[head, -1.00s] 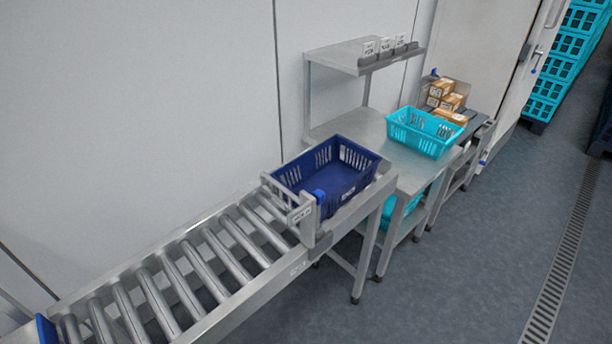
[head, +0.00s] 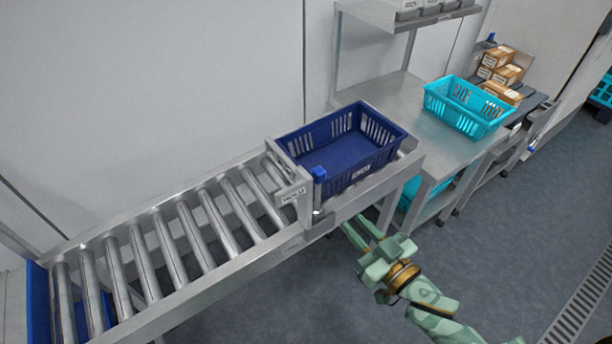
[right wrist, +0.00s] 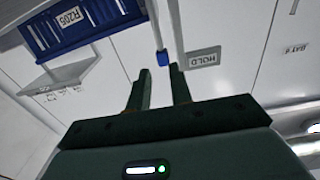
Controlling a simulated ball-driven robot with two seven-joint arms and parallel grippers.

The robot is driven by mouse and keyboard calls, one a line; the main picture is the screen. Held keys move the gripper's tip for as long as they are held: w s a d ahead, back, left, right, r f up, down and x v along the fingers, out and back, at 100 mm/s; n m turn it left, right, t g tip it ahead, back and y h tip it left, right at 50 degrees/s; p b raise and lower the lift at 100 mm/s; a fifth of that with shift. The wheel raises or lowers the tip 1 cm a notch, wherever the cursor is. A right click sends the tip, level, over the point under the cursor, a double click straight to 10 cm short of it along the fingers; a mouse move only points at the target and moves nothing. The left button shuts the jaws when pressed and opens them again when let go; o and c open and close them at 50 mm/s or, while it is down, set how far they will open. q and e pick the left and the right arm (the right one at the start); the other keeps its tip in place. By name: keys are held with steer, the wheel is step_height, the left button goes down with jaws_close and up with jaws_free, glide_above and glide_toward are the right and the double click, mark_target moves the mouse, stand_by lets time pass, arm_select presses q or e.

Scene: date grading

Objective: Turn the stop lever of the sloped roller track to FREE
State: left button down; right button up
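The sloped roller track (head: 170,262) runs from lower left up to the right. Its stop lever shows as a blue knob (head: 319,173) by the gate post, next to a plate (head: 293,195) reading HOLD. A dark blue crate (head: 385,173) sits on the track behind the gate. My right gripper (head: 351,220) is open and empty, below and to the right of the knob. In the right wrist view the knob (right wrist: 162,57) appears just beyond the gap between the gripper's fingertips (right wrist: 159,72), apparently apart from them. My left gripper is not in view.
A steel table (head: 385,92) with a turquoise crate (head: 484,125) adjoins the track's upper end. A shelf (head: 375,12) stands above it. Cardboard boxes (head: 507,75) lie farther right. The floor (head: 520,215) in front is clear.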

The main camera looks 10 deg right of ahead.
mark_target(320, 187)
steer(key=b+x, duration=0.1)
steer(key=x, duration=1.4)
steer(key=shift+w+a+f+b, duration=0.1)
steer(key=shift+w+b, duration=0.25)
steer(key=shift+b, duration=0.05)
jaws_close()
